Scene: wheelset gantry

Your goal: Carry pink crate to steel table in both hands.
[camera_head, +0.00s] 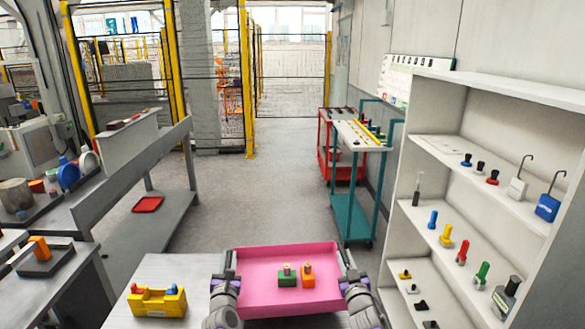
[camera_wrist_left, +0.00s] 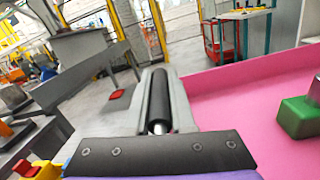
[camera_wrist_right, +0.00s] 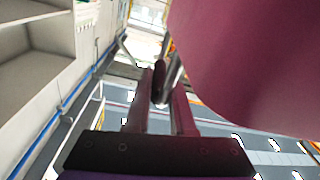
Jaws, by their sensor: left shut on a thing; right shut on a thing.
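The pink crate (camera_head: 255,300) is right in front of me in the head view, looking roughly level. It holds a green block (camera_head: 287,279) and an orange block (camera_head: 308,279). My left gripper (camera_head: 228,268) is shut on the crate's left wall, and my right gripper (camera_head: 346,272) is shut on its right wall. The left wrist view shows the crate's pink inside (camera_wrist_left: 215,90) and the green block (camera_wrist_left: 298,116). The right wrist view shows the crate's dark pink outside (camera_wrist_right: 245,65). A grey metal table (camera_head: 170,160) with a low shelf stands at the left; I cannot tell whether it is the steel table.
A pale worktop (camera_head: 120,312) with a yellow caddy (camera_head: 157,301) is beside the crate at the lower left. A white shelf unit (camera_head: 470,90) with tools stands close at the right. A teal cart (camera_head: 350,215) and a red cart (camera_head: 326,150) stand ahead. The floor (camera_head: 240,190) between is clear.

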